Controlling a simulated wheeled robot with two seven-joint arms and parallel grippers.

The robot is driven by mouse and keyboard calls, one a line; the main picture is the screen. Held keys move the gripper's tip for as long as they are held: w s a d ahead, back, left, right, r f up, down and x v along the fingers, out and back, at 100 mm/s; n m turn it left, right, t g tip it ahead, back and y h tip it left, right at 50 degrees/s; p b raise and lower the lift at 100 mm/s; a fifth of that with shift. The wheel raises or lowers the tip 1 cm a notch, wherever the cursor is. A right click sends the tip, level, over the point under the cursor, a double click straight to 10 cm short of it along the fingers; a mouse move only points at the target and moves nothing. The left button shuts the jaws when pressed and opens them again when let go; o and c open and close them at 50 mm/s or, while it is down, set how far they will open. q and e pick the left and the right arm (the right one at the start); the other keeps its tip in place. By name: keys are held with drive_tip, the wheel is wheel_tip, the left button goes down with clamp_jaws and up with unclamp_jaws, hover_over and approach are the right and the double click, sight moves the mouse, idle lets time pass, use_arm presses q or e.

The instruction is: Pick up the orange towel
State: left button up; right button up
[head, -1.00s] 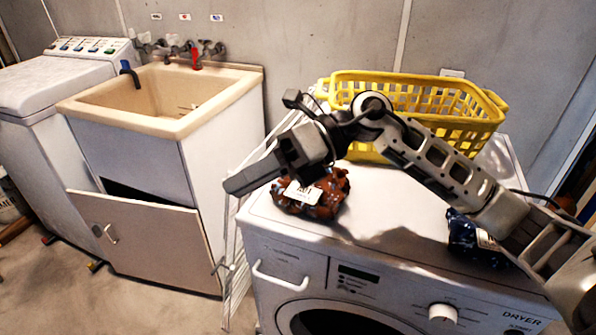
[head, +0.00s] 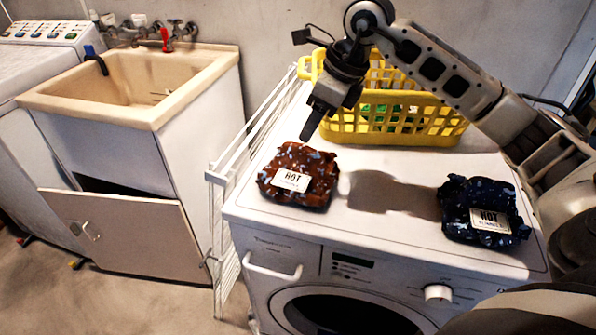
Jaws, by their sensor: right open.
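The orange towel (head: 323,182) is a crumpled, rust-orange bundle with pale specks and a white label reading "HOT". It sits on the dryer top (head: 385,235) near its left edge. My right gripper (head: 311,126) points down just behind and above the towel, apart from it as far as I can see. It is open and holds nothing; the gap between its fingers is hard to see from this side. My left gripper is not in view.
A dark blue bundle (head: 455,205) with a similar label lies to the right on the dryer. A yellow basket (head: 395,132) with something green inside stands behind. A white rack (head: 228,172) is left of the dryer, beyond it a beige sink (head: 140,112).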

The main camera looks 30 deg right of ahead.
sight(302, 146)
drive_tip(key=shift+s+p+x, duration=0.2)
drive_tip(key=shift+p+x, duration=0.15)
drive_tip(key=shift+x, duration=2.65)
clamp_jaws()
